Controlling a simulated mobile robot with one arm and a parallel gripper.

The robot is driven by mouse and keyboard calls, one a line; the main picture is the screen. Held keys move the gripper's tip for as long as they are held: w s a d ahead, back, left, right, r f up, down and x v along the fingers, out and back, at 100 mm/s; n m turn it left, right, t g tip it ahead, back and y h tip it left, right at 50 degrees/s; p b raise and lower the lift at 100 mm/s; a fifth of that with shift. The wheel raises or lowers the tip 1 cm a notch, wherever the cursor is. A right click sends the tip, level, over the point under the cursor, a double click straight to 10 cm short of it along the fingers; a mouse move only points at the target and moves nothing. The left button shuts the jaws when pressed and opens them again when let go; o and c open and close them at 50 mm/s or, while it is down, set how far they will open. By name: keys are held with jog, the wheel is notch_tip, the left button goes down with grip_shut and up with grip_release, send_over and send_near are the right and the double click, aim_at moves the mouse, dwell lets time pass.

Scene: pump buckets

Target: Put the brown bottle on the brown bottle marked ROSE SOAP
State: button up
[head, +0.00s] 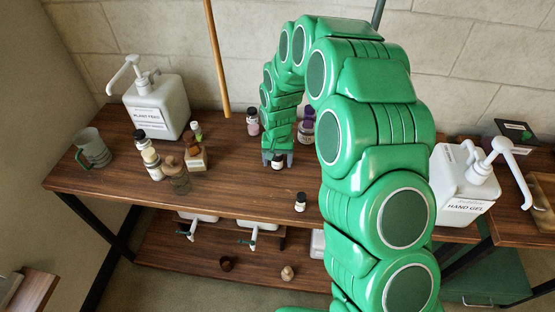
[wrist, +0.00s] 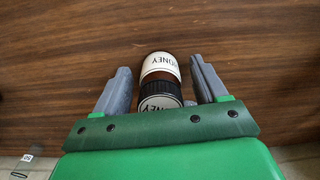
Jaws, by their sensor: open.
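My gripper (head: 277,157) is low over the wooden table, and its two grey fingers are apart. In the wrist view my gripper (wrist: 160,85) has one finger on each side of a small brown bottle (wrist: 168,77) with a white label and a black cap, both reading HONEY. Narrow gaps show between bottle and fingers. In the head view this bottle (head: 278,163) stands on the table at the fingertips, partly hidden. A brownish bottle (head: 180,179) stands in the left cluster. I cannot read ROSE SOAP on any bottle.
A HAND GEL bucket (head: 462,180) stands at right. A small dark bottle (head: 300,202) is near the front edge. Table between the left cluster and my gripper is clear.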

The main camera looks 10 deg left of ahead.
jog(key=c, duration=1.3)
jog(key=shift+r, duration=0.2)
jog(key=shift+w+r, duration=0.1)
jog(key=shift+r, duration=0.2)
notch_tip(320, 180, up, 2)
jog(key=shift+r, duration=0.15)
jog(key=s+d+r, duration=0.1)
jog(key=s+r, duration=0.2)
jog(key=s, duration=0.1)
jog(key=s+d+r, duration=0.2)
jog(key=s+r, duration=0.1)
jog(key=s, duration=0.1)
jog(key=s+d+r, duration=0.2)
jog(key=s+r, duration=0.1)
jog(key=s, duration=0.2)
jog(key=shift+r, duration=0.4)
